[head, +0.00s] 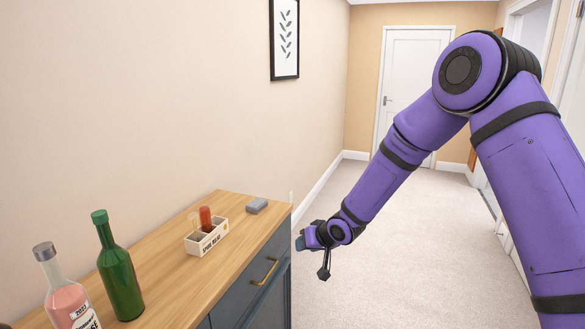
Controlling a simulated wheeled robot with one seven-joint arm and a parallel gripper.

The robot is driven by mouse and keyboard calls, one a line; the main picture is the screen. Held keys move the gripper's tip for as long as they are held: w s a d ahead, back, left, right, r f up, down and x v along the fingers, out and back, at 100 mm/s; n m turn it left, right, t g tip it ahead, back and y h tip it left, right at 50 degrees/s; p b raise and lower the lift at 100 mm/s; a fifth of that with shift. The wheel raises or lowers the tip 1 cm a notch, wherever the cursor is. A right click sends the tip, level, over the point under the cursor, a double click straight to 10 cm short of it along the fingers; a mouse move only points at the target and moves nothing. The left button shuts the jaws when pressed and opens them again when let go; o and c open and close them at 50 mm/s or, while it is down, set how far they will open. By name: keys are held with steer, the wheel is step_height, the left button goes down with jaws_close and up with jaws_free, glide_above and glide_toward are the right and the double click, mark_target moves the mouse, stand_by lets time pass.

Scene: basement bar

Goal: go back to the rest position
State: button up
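My purple arm reaches down from the right of the head view. My gripper (313,246) is at its end, just right of the cabinet's front right corner, over the carpet side. It is small and seen from an awkward angle; a dark part points down from it. I cannot tell whether its fingers are apart or together, and I see no clear object in it.
A wooden-topped cabinet (165,262) stands along the left wall. On it are a pink bottle (68,300), a green bottle (119,270), a divided white caddy (207,240) holding small bottles, and a grey block (257,205). Carpet (400,270) is clear toward the white door (412,85).

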steer(key=s+d+r+h, duration=0.2)
steer(key=s+d+r, duration=0.2)
steer(key=d+r, duration=0.3)
steer(key=s+d+r+m+h, duration=0.1)
steer(key=s+d+r+h, duration=0.1)
steer(key=s+d+r, duration=0.5)
steer(key=s+d+r+h, duration=0.2)
steer(key=d+r, duration=0.2)
steer(key=r, duration=0.6)
steer(key=s+d+r, duration=0.2)
steer(key=s, duration=0.7)
steer(key=s+d+r+m+g, duration=0.1)
steer(key=s+d+r, duration=0.1)
steer(key=s, duration=0.7)
steer(key=s+d+r+m, duration=0.1)
steer(key=s+d, duration=0.3)
steer(key=s, duration=0.5)
steer(key=shift+v, duration=0.8)
steer(key=shift+w+r, duration=0.1)
steer(key=shift+w, duration=0.15)
